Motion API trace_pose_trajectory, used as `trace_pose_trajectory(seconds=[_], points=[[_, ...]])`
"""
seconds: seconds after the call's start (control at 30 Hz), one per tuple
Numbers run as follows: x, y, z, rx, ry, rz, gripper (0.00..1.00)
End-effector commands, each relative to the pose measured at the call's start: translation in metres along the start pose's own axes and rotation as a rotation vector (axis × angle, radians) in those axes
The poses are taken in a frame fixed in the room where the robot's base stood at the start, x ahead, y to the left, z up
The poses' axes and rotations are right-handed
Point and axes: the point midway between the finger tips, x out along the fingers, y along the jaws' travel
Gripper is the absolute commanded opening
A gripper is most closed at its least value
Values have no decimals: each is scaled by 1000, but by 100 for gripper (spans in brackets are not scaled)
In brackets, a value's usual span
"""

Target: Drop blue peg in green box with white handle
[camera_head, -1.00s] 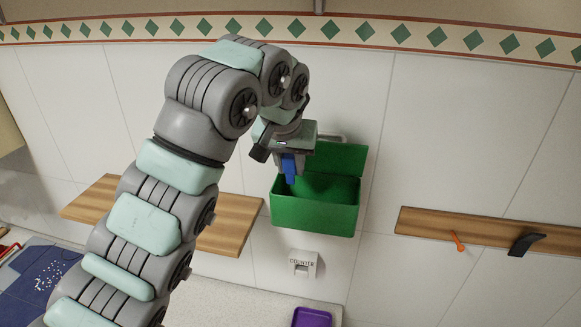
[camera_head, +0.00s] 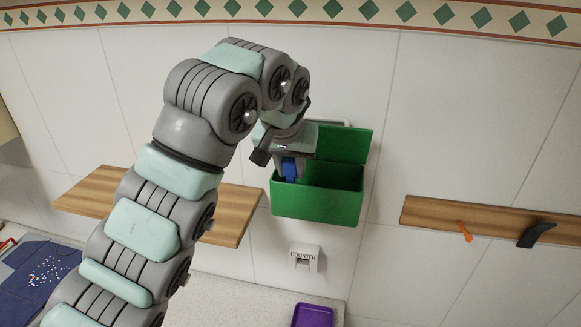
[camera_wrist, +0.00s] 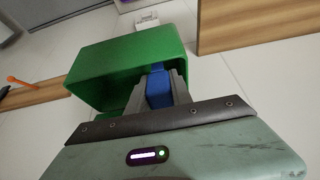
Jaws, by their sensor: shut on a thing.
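The green box (camera_head: 330,206) hangs on the tiled wall with its lid raised and its front opening upward. A white handle (camera_head: 331,123) shows above the lid, partly behind my gripper. My gripper (camera_head: 290,172) is shut on the blue peg (camera_head: 289,166) and points down over the left part of the box's opening. In the wrist view the blue peg (camera_wrist: 158,88) sits between the two grey fingers, in front of the green box (camera_wrist: 110,62). How deep the peg's tip is inside the box I cannot tell.
A wooden shelf (camera_head: 235,208) is left of the box. A wooden rail (camera_head: 428,213) with an orange hook (camera_head: 464,232) and a black hook (camera_head: 536,235) is at right. Below are a white "COUNTER" holder (camera_head: 304,257) and a purple tray (camera_head: 313,316).

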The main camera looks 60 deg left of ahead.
Motion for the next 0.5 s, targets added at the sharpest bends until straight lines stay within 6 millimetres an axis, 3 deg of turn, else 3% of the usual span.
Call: trace_pose_trajectory(seconds=[0.17,0.2,0.5], points=[[0,0,0,0,0,0,0],[0,0,0,0,0,0,29],[0,0,0,0,0,0,52]])
